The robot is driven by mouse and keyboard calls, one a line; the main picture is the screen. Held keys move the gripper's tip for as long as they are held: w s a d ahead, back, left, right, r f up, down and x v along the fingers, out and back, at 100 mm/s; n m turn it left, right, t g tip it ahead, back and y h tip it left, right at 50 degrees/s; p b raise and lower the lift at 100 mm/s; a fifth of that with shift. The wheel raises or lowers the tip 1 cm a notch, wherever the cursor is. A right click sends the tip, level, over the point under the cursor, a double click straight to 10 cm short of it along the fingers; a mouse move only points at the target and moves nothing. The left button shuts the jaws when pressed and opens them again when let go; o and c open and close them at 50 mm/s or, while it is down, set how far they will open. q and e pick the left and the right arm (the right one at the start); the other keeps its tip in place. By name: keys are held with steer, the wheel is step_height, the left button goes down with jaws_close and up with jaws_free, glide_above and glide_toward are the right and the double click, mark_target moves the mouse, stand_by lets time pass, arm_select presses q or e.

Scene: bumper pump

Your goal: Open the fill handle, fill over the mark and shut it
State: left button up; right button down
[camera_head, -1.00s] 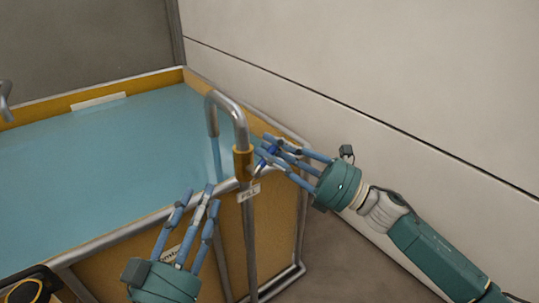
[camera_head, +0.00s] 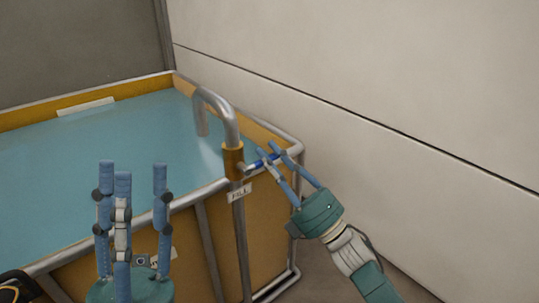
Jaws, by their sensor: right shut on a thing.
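The fill tap (camera_head: 233,157) is a grey bent spout (camera_head: 222,108) with an orange collar on an upright pipe at the tank's right side, with a FILL tag (camera_head: 239,193) below. Its blue-ended handle (camera_head: 262,162) points out to the right. My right gripper (camera_head: 268,158) is shut on the handle, whose tip is partly covered by the fingers. No stream shows under the spout now. The tank (camera_head: 213,218) holds blue water (camera_head: 110,150). A pale strip (camera_head: 86,107) sits on its back wall near the waterline. My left gripper (camera_head: 133,180) is open and empty in front of the tank.
A pale panelled wall (camera_head: 380,90) runs behind and right of the tank. Metal rails (camera_head: 298,215) frame the tank's right corner. A dark, yellow-edged object (camera_head: 18,288) shows at bottom left. A second label (camera_head: 158,258) is on the tank's front, partly hidden by my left fingers.

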steer(key=shift+f+m+t+h, duration=0.3)
steer(key=shift+m+t+h, duration=0.15)
steer(key=shift+m, duration=0.25)
steer(key=c, duration=1.6)
jaws_free()
steer(key=shift+d, duration=0.1)
steer(key=shift+o, duration=0.2)
steer(key=v, duration=1.2)
